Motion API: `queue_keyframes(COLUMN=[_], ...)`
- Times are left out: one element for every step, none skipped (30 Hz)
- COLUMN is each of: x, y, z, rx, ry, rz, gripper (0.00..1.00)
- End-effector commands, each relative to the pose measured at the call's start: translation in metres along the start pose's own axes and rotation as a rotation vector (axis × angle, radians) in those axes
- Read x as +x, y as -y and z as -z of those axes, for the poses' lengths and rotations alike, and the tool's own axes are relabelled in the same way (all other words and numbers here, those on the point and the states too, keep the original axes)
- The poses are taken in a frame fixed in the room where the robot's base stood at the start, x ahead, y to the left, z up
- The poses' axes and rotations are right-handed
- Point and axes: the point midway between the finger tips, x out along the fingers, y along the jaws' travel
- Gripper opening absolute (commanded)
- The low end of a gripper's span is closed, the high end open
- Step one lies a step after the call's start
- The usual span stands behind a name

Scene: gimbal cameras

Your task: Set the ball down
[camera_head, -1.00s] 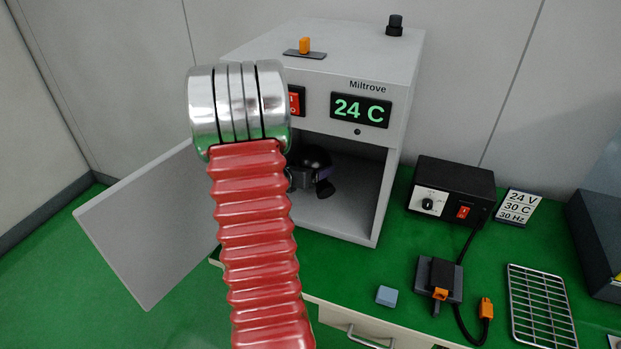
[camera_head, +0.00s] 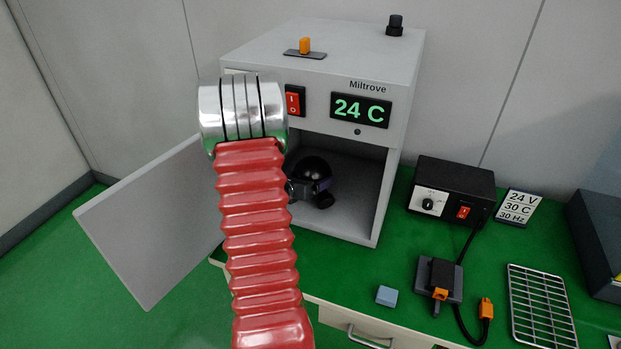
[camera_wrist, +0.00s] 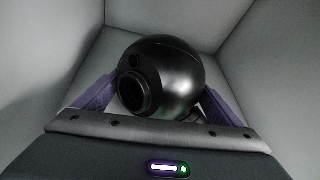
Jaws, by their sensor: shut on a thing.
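The ball is a glossy black gimbal-camera sphere with a round lens; it fills the middle of the wrist view (camera_wrist: 182,80). In the head view the ball (camera_head: 312,168) is inside the open grey cabinet (camera_head: 375,190), near its lower part. My gripper (camera_wrist: 165,98) is shut on the ball, with a purple finger at each side of it. In the head view my arm hides much of the gripper. The ball's underside is hidden, and I cannot tell whether it touches the cabinet floor.
The cabinet door (camera_head: 155,220) stands open at the left. A display on the cabinet reads 24 C. A black power box (camera_head: 452,188), a small blue block (camera_head: 387,296), a black connector block (camera_head: 438,278) and a wire rack (camera_head: 541,305) sit on the green bench to the right.

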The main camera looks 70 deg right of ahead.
Motion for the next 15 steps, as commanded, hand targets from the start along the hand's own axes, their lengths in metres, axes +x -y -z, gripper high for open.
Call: queue_keyframes(x=[-0.0001, -0.0001, -0.0002, -0.0002, -0.0002, -0.0001, 0.0001, 0.0004, 0.0003, 0.0002, 0.0002, 0.0002, 0.0001, 0.0001, 0.0001], y=[0.0, 0.0, 0.0, 0.0, 0.0, -0.0001, -0.0002, -0.0004, -0.0003, -0.0003, -0.0003, -0.0003, -0.0003, -0.0003, -0.0003], z=[-0.0014, -0.0015, -0.0015, -0.0014, -0.0014, -0.0009, -0.0003, 0.0004, 0.0011, 0.0011, 0.0011, 0.0011, 0.0011, 0.0011, 0.0011], rx=[0.001, 0.001, 0.001, 0.001, 0.001, 0.001, 0.0, 0.0, 0.0, 0.0, 0.0, 0.0, 0.0, 0.0, 0.0], ry=[0.003, 0.003, 0.003, 0.002, 0.002, 0.002, 0.002, 0.002, 0.0, 0.0, 0.0, 0.0, 0.0, 0.0, 0.0], rz=[0.0, 0.0, 0.0, 0.0, 0.0, 0.0, 0.0, 0.0, 0.0, 0.0, 0.0, 0.0, 0.0, 0.0, 0.0], gripper=[0.53, 0.53, 0.53, 0.53, 0.53, 0.53, 0.53, 0.53, 0.93, 0.95, 0.97, 1.0, 1.0, 1.0, 1.0])
